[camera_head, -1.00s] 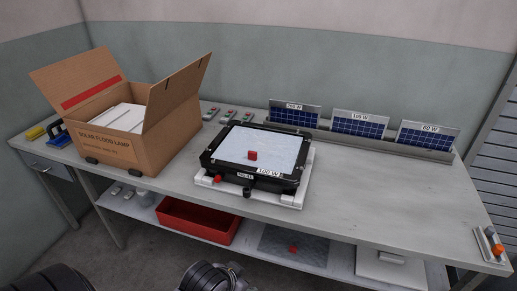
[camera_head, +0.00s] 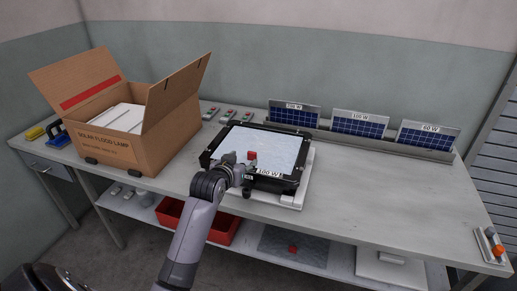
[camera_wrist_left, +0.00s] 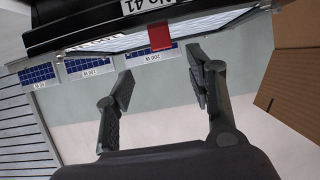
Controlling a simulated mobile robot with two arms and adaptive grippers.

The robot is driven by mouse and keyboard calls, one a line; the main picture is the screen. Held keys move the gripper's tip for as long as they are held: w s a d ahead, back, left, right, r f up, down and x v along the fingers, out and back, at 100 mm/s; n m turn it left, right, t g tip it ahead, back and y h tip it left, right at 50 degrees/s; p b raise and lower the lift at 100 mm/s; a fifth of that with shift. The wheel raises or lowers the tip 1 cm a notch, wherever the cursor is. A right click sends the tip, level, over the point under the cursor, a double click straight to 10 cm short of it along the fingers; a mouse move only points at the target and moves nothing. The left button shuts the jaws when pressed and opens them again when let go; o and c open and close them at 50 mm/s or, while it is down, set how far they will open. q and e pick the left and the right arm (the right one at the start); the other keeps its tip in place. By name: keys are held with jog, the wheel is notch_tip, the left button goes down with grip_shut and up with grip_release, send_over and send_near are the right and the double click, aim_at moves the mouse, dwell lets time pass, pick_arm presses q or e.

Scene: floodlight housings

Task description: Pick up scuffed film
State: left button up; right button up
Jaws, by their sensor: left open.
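My left gripper (camera_head: 240,165) is at the housing's front edge, just left of the tab, and hides part of that edge. In the left wrist view my left gripper (camera_wrist_left: 160,85) has its fingers spread with nothing between them. The red tab (camera_wrist_left: 160,35) shows beyond the fingertips, apart from them. My right gripper is not in view.
An open cardboard box (camera_head: 110,150) stands at the left. Small solar panels (camera_head: 360,122) stand in a rack behind. The table's right half is mostly clear.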

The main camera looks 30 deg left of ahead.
aim_at(251, 154)
pick_arm(q)
jog(key=x, duration=1)
jog(key=shift+a+r+p, duration=0.1)
jog(key=shift+p, duration=0.2)
jog(key=shift+c, duration=0.6)
jog(key=c, duration=0.8)
